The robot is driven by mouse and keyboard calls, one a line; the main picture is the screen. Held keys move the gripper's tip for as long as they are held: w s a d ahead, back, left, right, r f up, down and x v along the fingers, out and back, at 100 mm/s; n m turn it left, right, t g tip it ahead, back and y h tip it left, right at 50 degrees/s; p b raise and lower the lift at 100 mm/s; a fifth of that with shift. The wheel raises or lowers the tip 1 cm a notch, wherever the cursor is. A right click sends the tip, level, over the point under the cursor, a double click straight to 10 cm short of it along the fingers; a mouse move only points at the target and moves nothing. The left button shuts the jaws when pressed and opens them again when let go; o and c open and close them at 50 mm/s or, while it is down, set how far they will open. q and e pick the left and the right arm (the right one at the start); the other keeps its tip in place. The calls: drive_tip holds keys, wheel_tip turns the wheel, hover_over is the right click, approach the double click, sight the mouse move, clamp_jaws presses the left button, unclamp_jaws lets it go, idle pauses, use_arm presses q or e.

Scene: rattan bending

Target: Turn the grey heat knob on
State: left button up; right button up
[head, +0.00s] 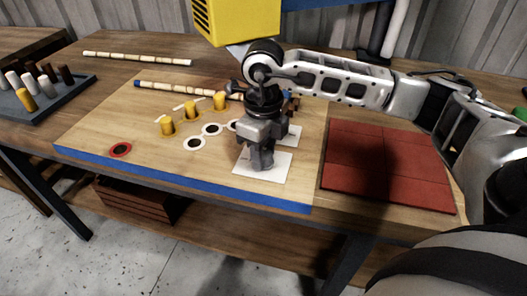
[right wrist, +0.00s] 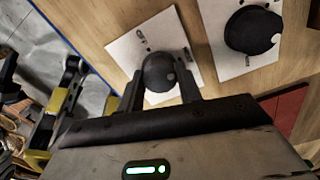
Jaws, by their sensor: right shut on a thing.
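The grey heat knob (right wrist: 158,72) sits on a white plate (right wrist: 123,47) with small dark marks. In the right wrist view it stands between the two fingers of my right gripper, which is shut on it. A pale dot shows on the knob's right side. In the head view my right gripper (head: 262,163) points down over the white plate (head: 268,174) near the table's front edge and hides the knob. My left gripper is not in view.
A second, darker knob (right wrist: 253,30) on its own plate stands close beside. Red mats (head: 385,160) lie to the right. Yellow pegs (head: 192,109) and ringed holes (head: 195,143) are to the left. A yellow machine (head: 235,20) hangs above. A rattan pole (head: 160,88) lies behind.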

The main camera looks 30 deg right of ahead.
sight(264, 154)
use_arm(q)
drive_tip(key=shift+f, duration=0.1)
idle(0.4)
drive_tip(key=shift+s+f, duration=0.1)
use_arm(e)
drive_tip(key=o, duration=1)
drive_tip(key=shift+r, duration=0.1)
use_arm(q)
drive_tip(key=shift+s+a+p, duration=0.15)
drive_tip(key=shift+p, duration=0.3)
use_arm(e)
wheel_tip(264, 154, up, 16)
